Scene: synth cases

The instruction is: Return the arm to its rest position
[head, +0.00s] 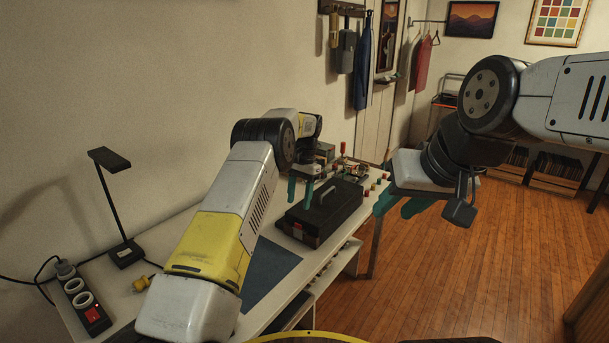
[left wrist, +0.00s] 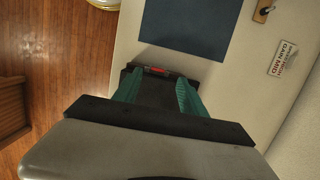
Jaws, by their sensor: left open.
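My left arm (head: 215,240) reaches out over the workbench. My left gripper (head: 301,192) has two teal fingers that stand apart with nothing held between them. It is over the far left end of a black toolbox (head: 335,212) with a grey handle. In the left wrist view, the open fingers (left wrist: 157,95) frame the dark toolbox (left wrist: 155,92) below, and its red latch shows. My right arm comes in from the right, and my right gripper (head: 402,205) hangs in front of the bench's right side. Its teal fingers are seen at an angle, so their gap is unclear.
A dark blue mat (head: 268,272) lies on the bench in front of the toolbox. A black desk lamp (head: 114,190) and a power strip (head: 85,305) stand at the left. Small tools and parts (head: 350,168) lie behind the toolbox. The wooden floor (head: 480,260) at right is clear.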

